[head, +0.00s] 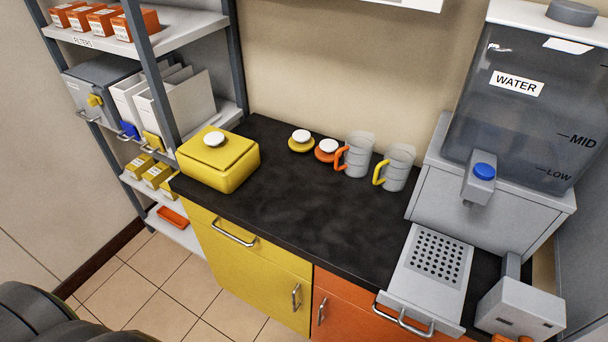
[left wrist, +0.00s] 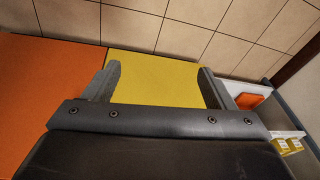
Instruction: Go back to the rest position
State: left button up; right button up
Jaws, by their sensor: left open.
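My left gripper (left wrist: 160,72) shows in the left wrist view with its two grey fingers wide apart. Nothing is between them. Beyond the fingers are the yellow cabinet front (left wrist: 150,82) and the tiled floor (left wrist: 190,35). I cannot tell the exact gap to the cabinet. In the head view neither gripper shows; only a dark rounded part of mine is in the lower left corner. My right gripper is in neither view.
The black counter (head: 290,205) holds a yellow lidded box (head: 220,160), two jugs (head: 357,155) and two small lids. A water tank (head: 530,110) and a pull-out grate (head: 436,262) are at right. Shelves (head: 185,25) stand at left. The floor shows bare tiles.

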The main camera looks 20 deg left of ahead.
pick_arm(q)
jog(key=s+d+f+g, duration=0.1)
jog(key=s+f, duration=1.2)
jog(key=shift+s+d, duration=0.2)
jog(key=shift+s, duration=0.15)
